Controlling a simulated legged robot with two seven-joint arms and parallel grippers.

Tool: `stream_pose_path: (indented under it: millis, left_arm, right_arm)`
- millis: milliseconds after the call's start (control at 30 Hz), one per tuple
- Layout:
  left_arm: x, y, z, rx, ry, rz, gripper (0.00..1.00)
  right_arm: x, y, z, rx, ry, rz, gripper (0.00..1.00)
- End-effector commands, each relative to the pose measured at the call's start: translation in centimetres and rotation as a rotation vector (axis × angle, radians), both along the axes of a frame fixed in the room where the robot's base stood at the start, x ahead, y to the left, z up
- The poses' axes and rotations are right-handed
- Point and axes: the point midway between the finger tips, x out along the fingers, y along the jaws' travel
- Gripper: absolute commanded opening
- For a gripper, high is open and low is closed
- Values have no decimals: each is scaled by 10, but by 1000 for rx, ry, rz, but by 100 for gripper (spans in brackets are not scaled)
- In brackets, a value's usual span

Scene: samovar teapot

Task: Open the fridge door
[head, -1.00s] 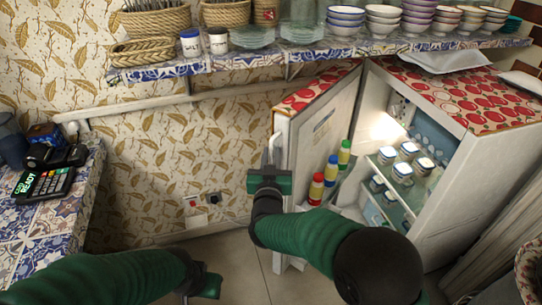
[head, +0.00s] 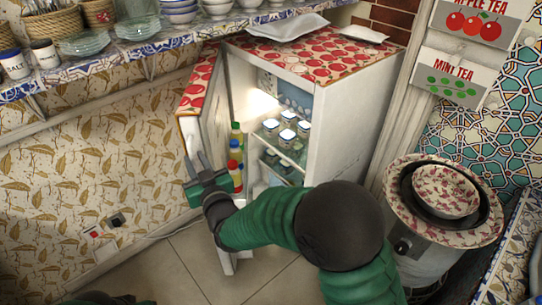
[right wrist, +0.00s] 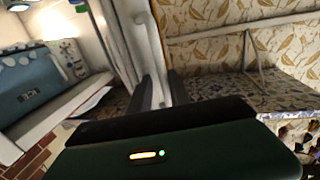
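The white fridge (head: 350,135) has a red-patterned top and stands in the middle of the head view. Its door (head: 213,125) stands ajar, swung out to the left, and the lit inside with shelves and jars shows. My right gripper (head: 195,165) is at the door's free edge. In the right wrist view, the pale upright handle (right wrist: 150,50) runs down between its two dark fingers (right wrist: 161,92), which stand apart. Contact with the handle is not clear. My right forearm hides the fridge's lower front. My left gripper is out of view.
Bottles (head: 236,160) stand in the door. A shelf (head: 160,43) with bowls and jars runs above, along the leaf-patterned wall. A round stand with a flowered bowl (head: 445,190) is right of the fridge. Tiled floor (head: 190,265) is clear in front of the door.

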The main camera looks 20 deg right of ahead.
Motion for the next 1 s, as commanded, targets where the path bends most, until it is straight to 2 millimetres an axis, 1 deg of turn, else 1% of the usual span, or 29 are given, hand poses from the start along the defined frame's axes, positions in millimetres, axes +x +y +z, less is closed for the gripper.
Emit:
stream_pose_path:
  millis: [33, 367, 400, 600, 700, 800, 1000]
  left_arm:
    - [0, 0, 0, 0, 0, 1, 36]
    - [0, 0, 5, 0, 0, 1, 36]
    - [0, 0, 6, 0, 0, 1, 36]
    - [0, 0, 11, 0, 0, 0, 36]
    - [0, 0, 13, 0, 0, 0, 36]
    - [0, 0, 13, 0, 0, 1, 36]
    - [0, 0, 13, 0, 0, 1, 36]
  right_arm:
    - [-1, -14, 2, -2, -2, 0, 20]
    - [-18, -89, 2, 3, 0, -1, 20]
    - [-19, -100, 2, 2, -1, -2, 20]
    - [-24, -142, 1, 2, -1, 2, 20]
    - [-25, -157, 1, 2, -1, 3, 20]
    - [-25, -165, 0, 3, 0, 6, 20]
    - [-26, -168, 0, 4, -1, 8, 20]
